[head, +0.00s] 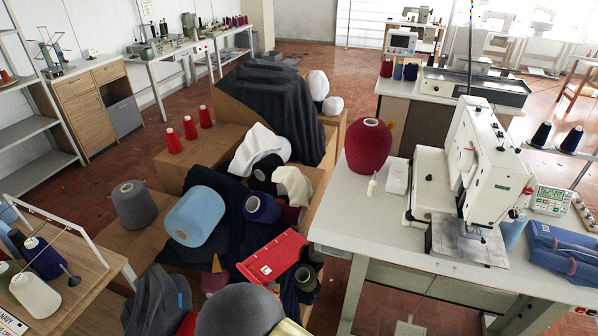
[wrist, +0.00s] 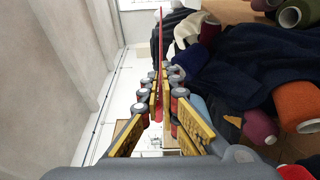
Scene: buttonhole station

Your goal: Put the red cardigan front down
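The red cardigan front (head: 272,257) shows in the head view as a flat red panel with a small white label, level with or just above the yarn-covered boxes. In the wrist view the red cardigan front (wrist: 160,35) is seen almost edge-on as a thin red strip running up from between the fingers. My gripper (wrist: 162,78) is shut on it, with the yellow-padded fingers close together on both sides. I cannot make out the fingers in the head view.
Cardboard boxes (head: 165,240) carry yarn cones, navy cloth (head: 235,215) and a light blue cone (head: 195,215). Right of them is a white table (head: 365,235) with a large red cone (head: 368,147), a sewing machine (head: 478,165) and folded blue garments (head: 565,252). Its front left area is clear.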

